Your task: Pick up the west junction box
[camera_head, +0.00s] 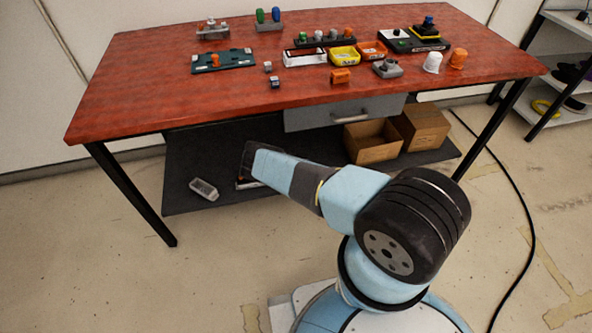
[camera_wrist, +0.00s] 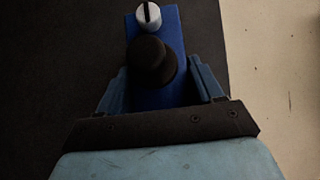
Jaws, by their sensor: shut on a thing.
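In the wrist view a blue box (camera_wrist: 172,27) with a round black knob and a smaller pale slotted knob sits between the two fingers of my gripper (camera_wrist: 159,72). The fingers are shut on its sides. The dark lower shelf lies below it. I cannot tell whether the box touches the shelf. In the head view my arm reaches to the front of the lower shelf (camera_head: 215,155), and my gripper and the blue box are hidden. No label shows to tell whether this is the west junction box.
A pale grey part (camera_head: 203,188) lies on the shelf at left. The red tabletop (camera_head: 160,85) above carries several small parts. A black cable (camera_head: 520,205) runs over the floor at right.

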